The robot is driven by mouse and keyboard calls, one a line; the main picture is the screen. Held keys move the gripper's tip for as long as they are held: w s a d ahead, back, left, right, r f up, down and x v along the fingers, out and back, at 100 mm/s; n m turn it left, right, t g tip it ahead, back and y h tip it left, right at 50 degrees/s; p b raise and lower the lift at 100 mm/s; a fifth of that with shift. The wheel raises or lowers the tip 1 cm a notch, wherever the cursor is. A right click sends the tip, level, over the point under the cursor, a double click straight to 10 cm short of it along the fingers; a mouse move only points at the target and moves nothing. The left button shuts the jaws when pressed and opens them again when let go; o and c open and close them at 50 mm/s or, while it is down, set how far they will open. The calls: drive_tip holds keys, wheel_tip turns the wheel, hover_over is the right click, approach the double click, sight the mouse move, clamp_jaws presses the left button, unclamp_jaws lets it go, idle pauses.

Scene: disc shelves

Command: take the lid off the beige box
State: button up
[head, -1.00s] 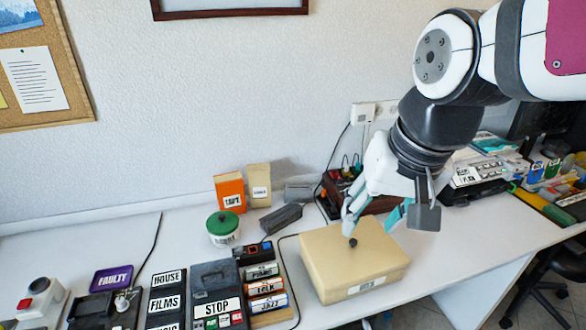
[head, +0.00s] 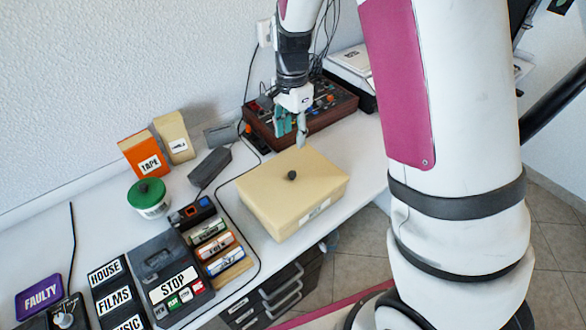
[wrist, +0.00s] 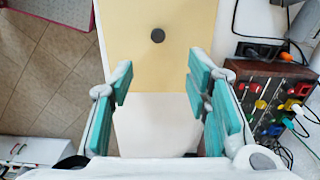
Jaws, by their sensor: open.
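The beige box (head: 292,196) stands on the white table with its lid on. A dark round knob (head: 291,175) sits in the middle of the lid. My gripper (head: 292,142) is above the table, behind the box's far edge, open and empty. In the wrist view my gripper (wrist: 158,88) has its teal finger pads wide apart. The beige lid (wrist: 180,55) shows beyond the fingertips there, with the knob (wrist: 157,36) ahead of the gap between the pads, touching neither. The inside of the box is hidden.
A brown panel with knobs and cables (head: 318,112) stands behind the box, close to my gripper. Labelled cartridges (head: 215,247), a green-lidded tin (head: 150,198) and an orange box (head: 146,153) are to the left. The table's front edge runs close by the box.

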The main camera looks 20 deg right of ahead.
hover_over(292, 173)
drive_tip(key=f, duration=0.8)
drive_tip(key=shift+w+d+f, duration=0.15)
drive_tip(key=shift+w+f, duration=0.05)
drive_tip(key=shift+s+f+p, duration=0.15)
drive_tip(key=shift+f+p, duration=0.25)
drive_tip(key=shift+f, duration=2.3)
clamp_jaws()
